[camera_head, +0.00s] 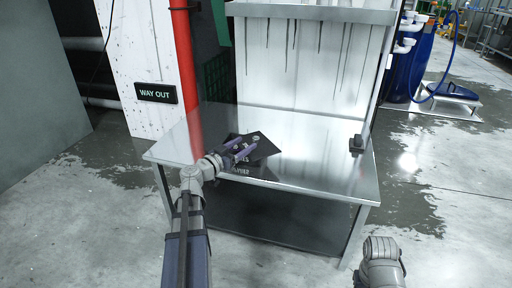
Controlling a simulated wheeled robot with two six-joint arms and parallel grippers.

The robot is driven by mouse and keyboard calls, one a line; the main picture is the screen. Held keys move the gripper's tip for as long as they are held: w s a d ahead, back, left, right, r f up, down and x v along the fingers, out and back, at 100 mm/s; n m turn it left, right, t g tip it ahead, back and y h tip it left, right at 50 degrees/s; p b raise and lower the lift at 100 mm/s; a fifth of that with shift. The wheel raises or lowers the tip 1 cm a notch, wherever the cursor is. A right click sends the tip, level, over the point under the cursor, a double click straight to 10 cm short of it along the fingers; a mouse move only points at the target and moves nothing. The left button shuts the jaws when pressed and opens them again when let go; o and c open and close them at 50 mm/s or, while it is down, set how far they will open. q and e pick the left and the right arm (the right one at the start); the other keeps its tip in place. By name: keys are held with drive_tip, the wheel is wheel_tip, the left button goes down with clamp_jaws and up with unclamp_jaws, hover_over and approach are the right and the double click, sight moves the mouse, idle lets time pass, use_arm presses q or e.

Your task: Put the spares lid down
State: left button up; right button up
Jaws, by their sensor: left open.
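A dark, flat spares lid (264,148) shows near the front left of the steel bench. Pale lettering shows at its near side, partly covered and too small to read fully. My left gripper (242,150), with purple fingers, is open over the lid's left part. I cannot tell whether the fingers touch it, or whether the lid lies flat or is tilted. Whatever lies under the lid is hidden. Only a grey link of my right arm shows at the lower right; its gripper is out of view.
The steel bench (310,155) has bare top to the right of the lid. A small black block (356,143) stands at its right edge. A red post (184,70) and a WAY OUT sign (156,93) are at the left. The floor has wet patches.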

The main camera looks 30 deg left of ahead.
sight(254, 139)
use_arm(q)
drive_tip(key=shift+w+d+f+b, duration=0.1)
drive_tip(key=shift+w+d, duration=0.1)
drive_tip(key=shift+w, duration=1.05)
drive_tip(key=shift+w+d+f+b, duration=0.1)
drive_tip(key=shift+w+d, duration=0.05)
drive_tip(key=shift+w, duration=1.05)
drive_tip(key=shift+w+d+f+b, duration=0.1)
drive_tip(key=shift+w+d, duration=0.1)
drive_tip(key=shift+w, duration=1.05)
clamp_jaws()
